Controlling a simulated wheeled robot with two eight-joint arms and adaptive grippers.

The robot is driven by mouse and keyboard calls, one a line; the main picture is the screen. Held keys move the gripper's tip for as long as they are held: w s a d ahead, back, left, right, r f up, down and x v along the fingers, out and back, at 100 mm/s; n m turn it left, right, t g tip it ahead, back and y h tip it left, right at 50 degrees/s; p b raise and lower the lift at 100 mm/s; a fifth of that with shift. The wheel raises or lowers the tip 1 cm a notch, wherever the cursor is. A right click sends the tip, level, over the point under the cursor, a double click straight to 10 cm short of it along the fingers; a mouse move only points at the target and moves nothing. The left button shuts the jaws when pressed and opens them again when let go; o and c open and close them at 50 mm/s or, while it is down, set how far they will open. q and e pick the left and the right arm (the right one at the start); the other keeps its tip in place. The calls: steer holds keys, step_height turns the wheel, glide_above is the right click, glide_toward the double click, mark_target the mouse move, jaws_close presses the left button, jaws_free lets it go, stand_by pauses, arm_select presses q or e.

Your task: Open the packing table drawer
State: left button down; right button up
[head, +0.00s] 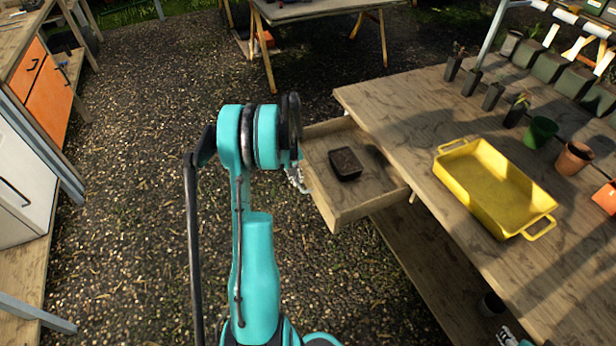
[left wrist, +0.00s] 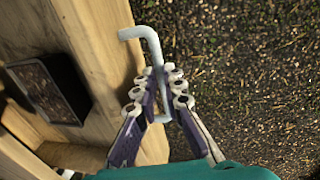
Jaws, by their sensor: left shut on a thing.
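The packing table (head: 400,95) stands at the right with its wooden drawer (head: 345,213) pulled well out, so the inside shows. A dark square pot of soil (head: 345,163) sits in the drawer. In the left wrist view the drawer front (left wrist: 105,35) carries a pale bar handle (left wrist: 149,42). My left gripper (left wrist: 157,75) is shut on the handle near its middle. In the head view my left gripper (head: 298,178) is at the drawer's front face, mostly hidden behind my teal arm. My right gripper is not in view.
A yellow tray (head: 480,185) with handles, a green pot (head: 540,133), a terracotta pot (head: 574,157) and several dark pots stand on the table. A cabinet with orange doors (head: 48,98) stands at the left. The gravel floor between is clear.

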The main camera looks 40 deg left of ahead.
arm_select(q)
steer(key=shift+s+a, duration=0.35)
steer(key=shift+s, duration=0.45)
steer(key=shift+s+a, duration=0.3)
steer(key=shift+s, duration=0.45)
steer(key=c, duration=1.6)
jaws_free()
steer(key=shift+r, duration=0.1)
step_height(320, 180, up, 12)
steer(key=s, duration=0.2)
steer(key=shift+a+f, duration=0.2)
steer(key=shift+a, duration=0.2)
